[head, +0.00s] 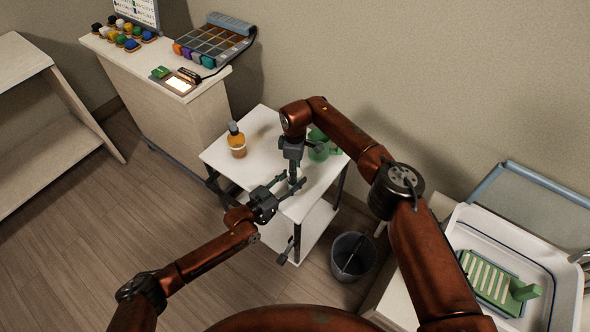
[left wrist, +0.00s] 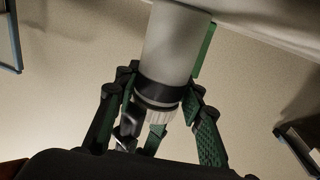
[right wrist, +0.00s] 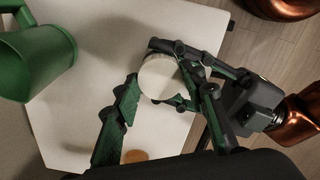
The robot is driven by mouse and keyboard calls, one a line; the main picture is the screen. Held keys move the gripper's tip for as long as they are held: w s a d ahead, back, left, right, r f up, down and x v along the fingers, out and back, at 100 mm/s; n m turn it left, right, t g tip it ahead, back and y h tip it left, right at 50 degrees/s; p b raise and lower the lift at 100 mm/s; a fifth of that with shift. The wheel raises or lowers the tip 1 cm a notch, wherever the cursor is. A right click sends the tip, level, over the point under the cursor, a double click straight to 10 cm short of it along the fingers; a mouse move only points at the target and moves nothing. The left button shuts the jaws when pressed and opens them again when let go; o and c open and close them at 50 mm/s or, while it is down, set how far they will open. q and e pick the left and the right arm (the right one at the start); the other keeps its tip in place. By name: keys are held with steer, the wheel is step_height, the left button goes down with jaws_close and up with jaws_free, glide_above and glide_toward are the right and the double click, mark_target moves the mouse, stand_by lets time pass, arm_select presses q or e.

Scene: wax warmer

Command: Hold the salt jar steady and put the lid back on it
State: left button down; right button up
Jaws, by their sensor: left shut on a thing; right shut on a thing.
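The salt jar shows in the left wrist view as a pale cylinder (left wrist: 173,45) with a black band. My left gripper (head: 284,190) is shut on it from the side, over the small white table (head: 258,121). My right gripper (head: 294,180) comes down from above, shut on the pale round lid (right wrist: 158,80). In the left wrist view a pale ribbed part (left wrist: 166,113) sits at the jar's banded end, among finger links. The fingers hide the seam, so I cannot tell whether the lid is seated or just above the jar.
An amber bottle (head: 237,142) and a green jug (head: 319,146) share the table; the jug also shows in the right wrist view (right wrist: 38,55). A dark bin (head: 353,257) stands on the floor. A white tray with a green rack (head: 490,279) is at the right.

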steer(key=m, duration=0.8)
steer(key=o, duration=0.8)
steer(key=shift+c, duration=0.2)
steer(key=shift+r, duration=0.1)
steer(key=shift+r, duration=2.15)
steer(key=shift+o, duration=0.6)
